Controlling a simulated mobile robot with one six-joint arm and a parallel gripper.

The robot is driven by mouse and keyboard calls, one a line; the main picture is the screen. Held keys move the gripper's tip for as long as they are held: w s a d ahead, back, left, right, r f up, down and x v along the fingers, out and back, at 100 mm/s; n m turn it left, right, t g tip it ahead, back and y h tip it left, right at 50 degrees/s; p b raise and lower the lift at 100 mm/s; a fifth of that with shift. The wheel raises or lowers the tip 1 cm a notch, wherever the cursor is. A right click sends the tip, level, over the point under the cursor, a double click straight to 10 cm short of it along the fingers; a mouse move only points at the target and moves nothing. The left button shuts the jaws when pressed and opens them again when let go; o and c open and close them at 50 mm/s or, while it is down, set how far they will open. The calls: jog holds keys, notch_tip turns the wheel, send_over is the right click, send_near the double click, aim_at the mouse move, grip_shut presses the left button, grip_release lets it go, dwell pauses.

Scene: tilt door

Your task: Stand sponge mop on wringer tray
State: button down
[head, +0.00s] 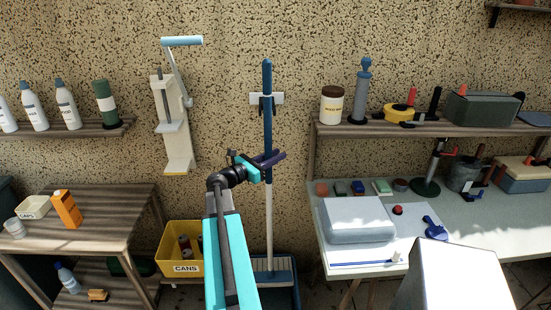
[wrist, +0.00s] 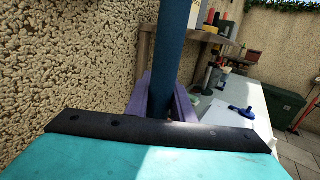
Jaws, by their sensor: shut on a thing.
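The sponge mop (head: 267,130) is upright against the wall, with a blue upper handle and a white lower pole. A white wall holder (head: 281,98) sits by its upper handle. My gripper (head: 270,160) has purple fingers shut on the blue handle below that holder. In the wrist view the handle (wrist: 172,60) rises between the purple fingers (wrist: 160,102). At the pole's foot is a pale ribbed piece above the dark blue wringer tray (head: 286,298) on the floor. I cannot tell whether the mop's foot touches the tray; my arm hides part of the tray.
A yellow cans bin (head: 170,264) stands left of the tray. A wooden table (head: 110,215) is further left. A workbench (head: 350,262) with a grey lidded box (head: 357,220) is on the right. A wall-mounted can crusher (head: 172,110) hangs at upper left.

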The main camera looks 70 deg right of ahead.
jog(key=w+d+f, duration=0.2)
jog(key=w+d, duration=0.1)
jog(key=d, duration=0.6)
jog(key=shift+w+d+f+b, duration=0.3)
jog(key=shift+w+d+b, duration=0.05)
jog(key=shift+b, duration=0.05)
dwell(0.9)
jog(key=shift+f, duration=0.45)
dwell(0.8)
jog(key=c, duration=1.1)
grip_release()
jog(key=shift+w+a, duration=0.1)
jog(key=shift+a, duration=0.05)
jog(key=b+v, duration=0.4)
jog(key=v, duration=0.9)
jog(key=shift+w+a, duration=0.15)
jog(key=shift+a, duration=0.1)
